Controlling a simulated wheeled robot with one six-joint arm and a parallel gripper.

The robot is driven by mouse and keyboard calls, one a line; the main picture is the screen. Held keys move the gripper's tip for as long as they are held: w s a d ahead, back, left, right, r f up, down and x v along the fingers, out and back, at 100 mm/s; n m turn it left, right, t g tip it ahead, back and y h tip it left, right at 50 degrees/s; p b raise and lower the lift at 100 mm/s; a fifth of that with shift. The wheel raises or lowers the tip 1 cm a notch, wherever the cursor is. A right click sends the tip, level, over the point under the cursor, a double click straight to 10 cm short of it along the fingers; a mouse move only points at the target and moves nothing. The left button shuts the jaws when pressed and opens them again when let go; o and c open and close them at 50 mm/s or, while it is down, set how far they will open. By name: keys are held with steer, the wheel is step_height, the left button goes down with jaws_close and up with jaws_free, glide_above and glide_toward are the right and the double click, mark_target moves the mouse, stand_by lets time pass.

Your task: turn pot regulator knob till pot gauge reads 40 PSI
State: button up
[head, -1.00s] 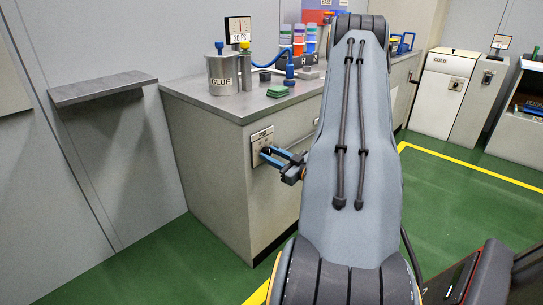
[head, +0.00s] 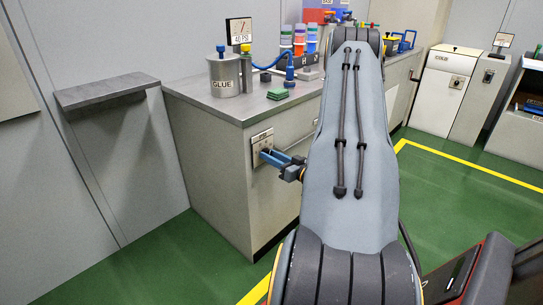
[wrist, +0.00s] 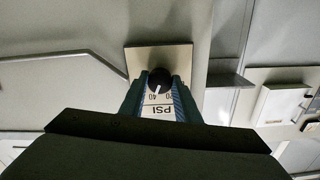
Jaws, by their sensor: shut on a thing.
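The pot regulator knob (wrist: 159,77) is black and round, with a white pointer mark. It sits on a pale plate (wrist: 146,60) marked PSI, which appears upside down in the wrist view; the mark points down, close to the 40. The plate is on the cabinet's front in the head view (head: 262,139). My gripper (head: 263,157) has blue fingers shut on the knob, one on each side in the wrist view (wrist: 159,84). The pot gauge (head: 239,31) stands above the glue pot (head: 224,77); its small, blurred readout looks like 40 PSI.
The grey bench top (head: 205,99) holds green pads (head: 277,94), a blue valve (head: 290,72) with a hose and several coloured bottles. A wall shelf (head: 107,90) is at the left. Green floor lies open around the cabinet.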

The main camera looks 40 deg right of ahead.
steer(key=o, duration=1)
steer(key=shift+o, duration=0.2)
steer(key=shift+s, duration=0.1)
steer(key=s, duration=0.7)
steer(key=shift+s+d, duration=0.3)
